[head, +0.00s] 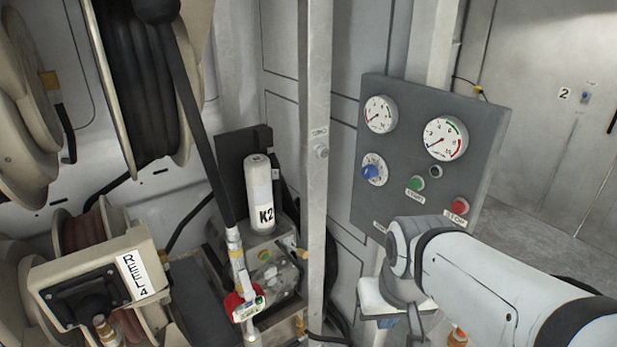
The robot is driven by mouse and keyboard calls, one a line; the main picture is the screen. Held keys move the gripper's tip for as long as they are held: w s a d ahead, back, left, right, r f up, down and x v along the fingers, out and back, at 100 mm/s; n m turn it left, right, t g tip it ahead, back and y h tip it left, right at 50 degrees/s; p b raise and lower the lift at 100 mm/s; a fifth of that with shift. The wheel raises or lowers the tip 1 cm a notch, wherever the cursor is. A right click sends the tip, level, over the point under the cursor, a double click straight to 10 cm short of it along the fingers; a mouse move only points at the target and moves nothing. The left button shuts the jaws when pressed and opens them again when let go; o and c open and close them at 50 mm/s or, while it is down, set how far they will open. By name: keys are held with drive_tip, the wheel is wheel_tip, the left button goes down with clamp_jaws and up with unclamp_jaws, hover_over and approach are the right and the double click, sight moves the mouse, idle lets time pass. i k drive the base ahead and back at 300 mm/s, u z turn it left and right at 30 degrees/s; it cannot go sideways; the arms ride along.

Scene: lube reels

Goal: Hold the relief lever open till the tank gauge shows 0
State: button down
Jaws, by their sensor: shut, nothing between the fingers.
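A grey panel (403,168) at centre right carries two round white gauges, a smaller one (379,114) at upper left and a larger one (445,138) to its right. I cannot pick out the relief lever for certain. My white arm reaches in from the lower right and ends in a bend below the panel. My gripper does not show; it is hidden or out of frame.
The panel also has a blue knob (370,172), a green START button (415,184) and a red STOP button (460,206). A metal post (316,190) stands left of it. A white K2 cylinder (260,185), a red-handled nozzle (243,304) and hose reels (140,85) fill the left.

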sight(303, 255)
drive_tip(key=k, duration=1.25)
drive_tip(key=z, duration=0.3)
drive_tip(key=i, duration=1.3)
drive_tip(key=u, duration=0.7)
drive_tip(key=i, duration=0.8)
drive_tip(key=u, duration=0.65)
